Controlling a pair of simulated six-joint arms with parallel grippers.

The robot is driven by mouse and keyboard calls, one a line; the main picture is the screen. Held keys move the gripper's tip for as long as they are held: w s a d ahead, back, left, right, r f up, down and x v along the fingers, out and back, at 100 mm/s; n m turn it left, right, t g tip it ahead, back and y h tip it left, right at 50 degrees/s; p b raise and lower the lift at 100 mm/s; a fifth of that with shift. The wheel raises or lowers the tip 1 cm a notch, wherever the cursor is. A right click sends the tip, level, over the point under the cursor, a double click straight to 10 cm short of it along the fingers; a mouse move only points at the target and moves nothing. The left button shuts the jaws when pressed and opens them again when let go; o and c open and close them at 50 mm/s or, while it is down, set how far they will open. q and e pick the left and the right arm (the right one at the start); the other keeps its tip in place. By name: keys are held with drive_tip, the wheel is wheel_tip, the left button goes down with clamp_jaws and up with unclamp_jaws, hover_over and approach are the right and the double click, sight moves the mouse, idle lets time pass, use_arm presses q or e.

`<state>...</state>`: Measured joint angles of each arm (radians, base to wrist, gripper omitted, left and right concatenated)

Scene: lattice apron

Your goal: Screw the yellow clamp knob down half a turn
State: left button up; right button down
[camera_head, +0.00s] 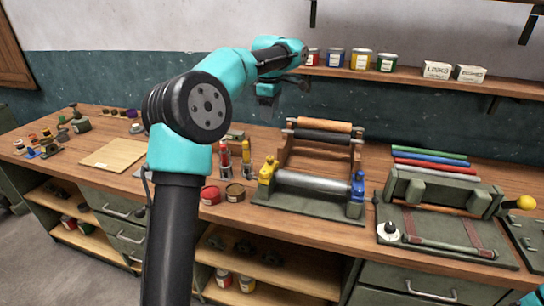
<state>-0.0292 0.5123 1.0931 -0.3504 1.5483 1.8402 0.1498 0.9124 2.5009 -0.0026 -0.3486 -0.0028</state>
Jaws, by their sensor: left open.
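The yellow clamp knob (266,166) sits on top of a yellow clamp block at the left end of a metal roller (312,182) on a green press bed (300,207). A matching blue knob and block (357,185) stand at the roller's right end. My left gripper (268,101) is high above and behind the yellow knob, near the back wall, well apart from it. It is small and dark in the picture, with nothing seen in it. My right gripper is out of view; only a teal bit of that arm shows at the bottom right corner.
A green press with a yellow ball handle (526,202) is at right. A shelf of tins (361,60) hangs above.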

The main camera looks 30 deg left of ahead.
sight(270, 157)
use_arm(q)
wheel_tip(270, 157, down, 17)
drive_tip(key=shift+f, duration=0.1)
idle(0.6)
drive_tip(key=c, duration=0.9)
